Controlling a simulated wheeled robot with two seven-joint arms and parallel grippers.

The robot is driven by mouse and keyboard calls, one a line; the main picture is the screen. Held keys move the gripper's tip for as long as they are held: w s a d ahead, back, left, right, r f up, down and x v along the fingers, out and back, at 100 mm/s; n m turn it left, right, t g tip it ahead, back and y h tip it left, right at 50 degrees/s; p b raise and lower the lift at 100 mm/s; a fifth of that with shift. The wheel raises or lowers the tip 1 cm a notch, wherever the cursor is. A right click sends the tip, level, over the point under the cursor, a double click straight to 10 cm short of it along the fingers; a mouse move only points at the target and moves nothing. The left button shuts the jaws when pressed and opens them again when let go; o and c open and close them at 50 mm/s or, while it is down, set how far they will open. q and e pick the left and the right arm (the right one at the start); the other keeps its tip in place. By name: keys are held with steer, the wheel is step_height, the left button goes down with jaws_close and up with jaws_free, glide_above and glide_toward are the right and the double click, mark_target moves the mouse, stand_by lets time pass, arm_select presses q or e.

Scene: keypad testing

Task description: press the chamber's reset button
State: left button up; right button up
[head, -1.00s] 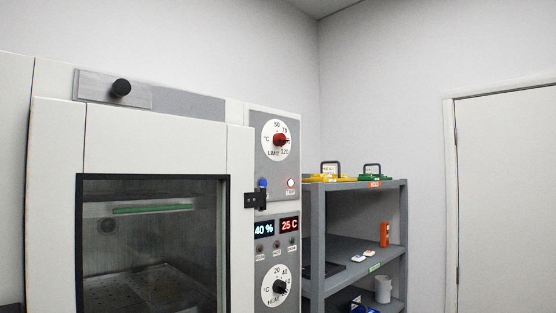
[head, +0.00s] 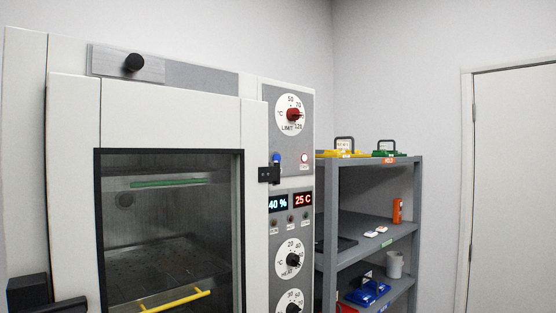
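The chamber (head: 75,120) is a large white cabinet filling the left half of the head view, with a dark window in its door. Its grey control panel (head: 273,100) runs down the right side. I cannot tell which is the reset button. Neither gripper is in view.
A LIMIT dial (head: 293,114) and HEAT dial (head: 292,260) are on the panel. A yellow bar (head: 175,299) crosses low at the window. A grey shelf (head: 417,200) stands right of the chamber; a door (head: 515,190) is farther right.

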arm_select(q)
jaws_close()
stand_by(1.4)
